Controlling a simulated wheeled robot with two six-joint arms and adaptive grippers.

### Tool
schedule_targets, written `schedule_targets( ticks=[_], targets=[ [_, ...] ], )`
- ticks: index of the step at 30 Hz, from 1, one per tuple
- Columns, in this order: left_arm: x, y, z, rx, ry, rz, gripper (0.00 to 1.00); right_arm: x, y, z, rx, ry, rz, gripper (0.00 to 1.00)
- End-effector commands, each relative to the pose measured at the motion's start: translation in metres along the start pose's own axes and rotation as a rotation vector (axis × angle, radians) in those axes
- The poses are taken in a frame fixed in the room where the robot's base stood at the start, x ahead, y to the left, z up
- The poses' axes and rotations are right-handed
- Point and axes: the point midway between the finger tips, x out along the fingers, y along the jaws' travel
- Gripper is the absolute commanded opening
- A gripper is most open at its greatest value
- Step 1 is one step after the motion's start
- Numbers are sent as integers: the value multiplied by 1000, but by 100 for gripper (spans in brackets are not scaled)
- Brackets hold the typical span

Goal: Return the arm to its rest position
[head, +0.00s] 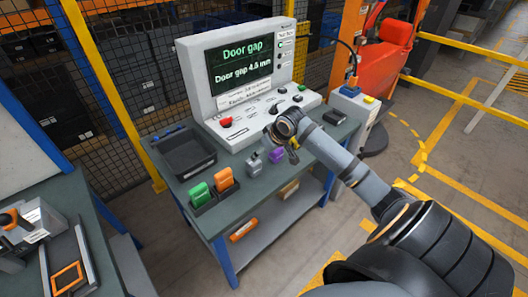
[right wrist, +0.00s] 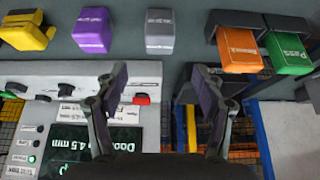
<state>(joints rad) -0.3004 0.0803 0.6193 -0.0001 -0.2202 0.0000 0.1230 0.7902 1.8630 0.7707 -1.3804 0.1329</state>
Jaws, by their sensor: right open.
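My right arm reaches in from the right in the head view. Its gripper (head: 284,133) is over the front of the grey console (head: 240,122). In the right wrist view the two fingers of the right gripper (right wrist: 164,98) stand wide apart with nothing between them. The console and its dark screen (right wrist: 108,150) show beyond and below the fingers there. The screen (head: 240,62) reads "Door gap 4.5 mm" in the head view. My left gripper is in neither view.
On the bench (head: 205,222) are a grey block (head: 253,162), a purple block (head: 277,155), a yellow block (right wrist: 27,32), orange (head: 223,179) and green (head: 199,194) blocks in a holder, and a black tray (head: 187,152). A red machine (head: 384,62) stands behind right. Floor at right is open.

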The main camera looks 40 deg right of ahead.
Motion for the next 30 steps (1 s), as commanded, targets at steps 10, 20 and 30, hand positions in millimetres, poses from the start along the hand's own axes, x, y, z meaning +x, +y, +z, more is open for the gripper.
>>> schedule_targets(
  ticks=[10,20,30],
  targets=[
    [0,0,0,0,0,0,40,1,0,0,-1,0,0,69],
    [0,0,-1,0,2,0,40,27,-91,103,-98,-91,-13,69],
    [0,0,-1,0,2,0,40,-8,-148,201,-70,-168,45,69]
  ],
)
